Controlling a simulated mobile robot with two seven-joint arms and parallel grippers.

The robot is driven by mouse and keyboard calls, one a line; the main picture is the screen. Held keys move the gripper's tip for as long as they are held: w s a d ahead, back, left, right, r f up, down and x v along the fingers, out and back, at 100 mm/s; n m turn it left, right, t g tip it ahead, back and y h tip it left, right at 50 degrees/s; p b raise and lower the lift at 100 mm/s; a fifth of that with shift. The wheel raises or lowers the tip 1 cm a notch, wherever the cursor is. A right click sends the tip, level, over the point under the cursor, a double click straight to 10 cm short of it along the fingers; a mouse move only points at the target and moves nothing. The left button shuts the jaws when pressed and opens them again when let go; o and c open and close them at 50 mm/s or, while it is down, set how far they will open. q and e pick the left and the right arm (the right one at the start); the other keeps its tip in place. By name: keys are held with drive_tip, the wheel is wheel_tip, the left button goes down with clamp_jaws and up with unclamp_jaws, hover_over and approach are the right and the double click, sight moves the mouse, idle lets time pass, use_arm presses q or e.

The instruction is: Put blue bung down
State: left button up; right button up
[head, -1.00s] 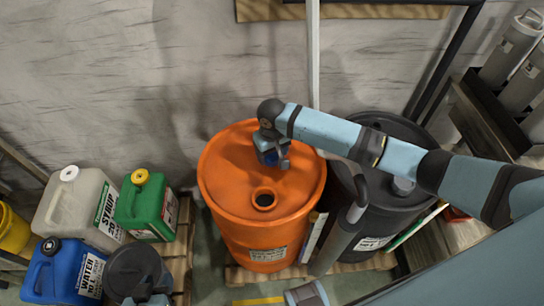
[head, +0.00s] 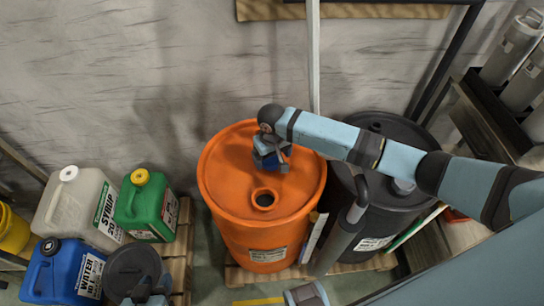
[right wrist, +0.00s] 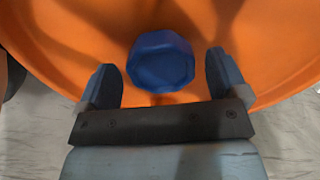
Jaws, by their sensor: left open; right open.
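The blue bung (right wrist: 161,61) is on the top of the orange drum (head: 225,180). In the right wrist view it lies between the two fingers of my right gripper (right wrist: 163,72), with a gap on either side. In the head view my right gripper (head: 271,157) is over the back part of the drum top, open, and partly hides the bung (head: 272,164). The drum's bung hole (head: 264,200) is open, nearer the front of the top. My left gripper (head: 150,298) is open at the bottom left edge, partly cut off.
A dark drum (head: 385,215) stands to the right, under my right arm. Several jugs stand at the left: a white syrup jug (head: 72,205), a green one (head: 147,208) and a blue water one (head: 60,275). A wall is behind the drums.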

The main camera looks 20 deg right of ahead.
sight(272, 159)
wheel_tip(272, 159, up, 12)
drive_tip(key=p, duration=0.1)
drive_tip(key=shift+f, duration=0.15)
idle(0.6)
